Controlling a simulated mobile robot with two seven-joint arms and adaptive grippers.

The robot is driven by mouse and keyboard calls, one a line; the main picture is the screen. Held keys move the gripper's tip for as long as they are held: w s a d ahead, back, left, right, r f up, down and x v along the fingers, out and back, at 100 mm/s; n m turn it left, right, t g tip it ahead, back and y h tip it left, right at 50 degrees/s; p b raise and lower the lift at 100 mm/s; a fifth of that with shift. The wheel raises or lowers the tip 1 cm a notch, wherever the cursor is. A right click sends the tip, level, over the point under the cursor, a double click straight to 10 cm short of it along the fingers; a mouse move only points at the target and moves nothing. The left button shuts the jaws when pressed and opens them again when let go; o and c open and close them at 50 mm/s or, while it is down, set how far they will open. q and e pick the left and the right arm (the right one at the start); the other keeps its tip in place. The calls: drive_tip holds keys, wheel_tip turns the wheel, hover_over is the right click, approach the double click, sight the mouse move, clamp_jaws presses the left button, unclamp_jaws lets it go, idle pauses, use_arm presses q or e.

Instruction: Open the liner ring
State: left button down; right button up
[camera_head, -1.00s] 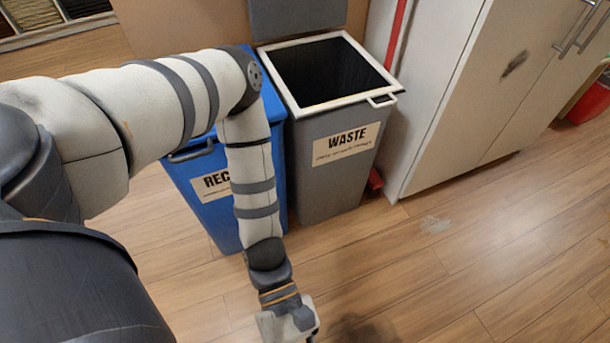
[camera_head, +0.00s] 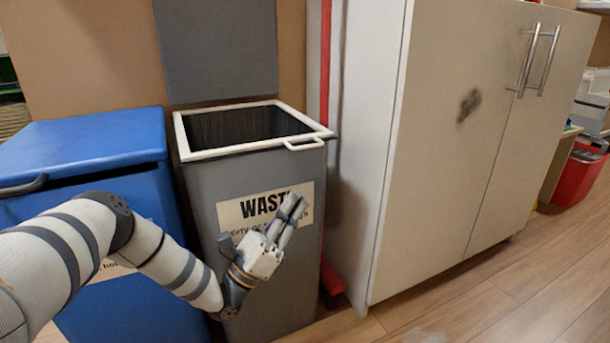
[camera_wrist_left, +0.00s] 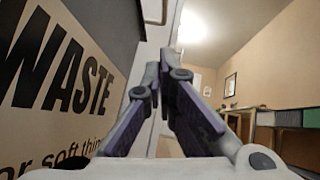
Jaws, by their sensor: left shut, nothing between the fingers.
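The white liner ring (camera_head: 178,135) lies flat around the top rim of the grey waste bin (camera_head: 203,195). Its small handle loop (camera_head: 304,144) sticks out at the front right corner. The bin's grey lid (camera_head: 222,50) stands upright behind the opening. My left gripper (camera_head: 297,205) is shut and empty, in front of the WASTE label (camera_head: 232,217), below the handle loop and apart from it. In the left wrist view, the fingers (camera_wrist_left: 163,70) point upward beside the label (camera_wrist_left: 50,75). My right gripper is not in view.
A blue recycling bin (camera_head: 90,140) with its lid down stands left of the waste bin. A pale cabinet (camera_head: 430,150) stands to the right, with a red upright strip (camera_head: 325,60) between. A red bin (camera_head: 580,175) is farther right. Wooden floor (camera_head: 510,285) is clear in front of the cabinet.

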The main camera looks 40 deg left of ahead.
use_arm(q)
drive_tip(key=x, duration=0.4)
drive_tip(key=shift+a+r+b, duration=0.15)
drive_tip(key=shift+r+b, duration=0.05)
drive_tip(key=shift+r, duration=0.4)
drive_tip(key=shift+a+r+b, duration=0.15)
drive_tip(key=shift+r+b, duration=0.05)
drive_tip(key=shift+r, duration=0.45)
drive_tip(key=shift+w+r, duration=0.1)
drive_tip(key=shift+r, duration=0.45)
drive_tip(key=shift+r, duration=0.1)
